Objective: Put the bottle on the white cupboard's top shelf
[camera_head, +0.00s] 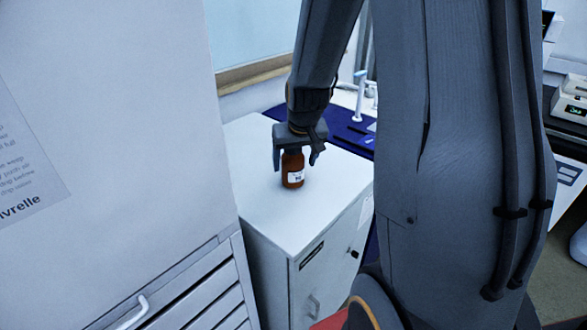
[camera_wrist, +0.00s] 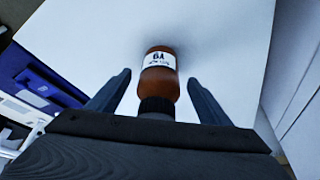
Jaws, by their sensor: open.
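An amber-brown bottle (camera_head: 293,169) with a white label and a dark cap stands upright on the white top of a low cabinet (camera_head: 260,208). My gripper (camera_head: 297,163) is above it, pointing down, with a finger on either side of the bottle's upper part. In the wrist view, the bottle (camera_wrist: 159,75) lies between the two fingers of my gripper (camera_wrist: 160,85), with a gap on both sides. The fingers are open and do not touch it. I cannot tell whether the white cupboard with a top shelf is in view; no open shelf shows.
A large pale panel (camera_head: 110,120) with a printed sheet stands close on the left, above a drawer front with a handle (camera_head: 133,312). Behind the cabinet is a dark blue surface (camera_head: 345,130) with a white tap-like fitting (camera_head: 359,95). The cabinet top around the bottle is clear.

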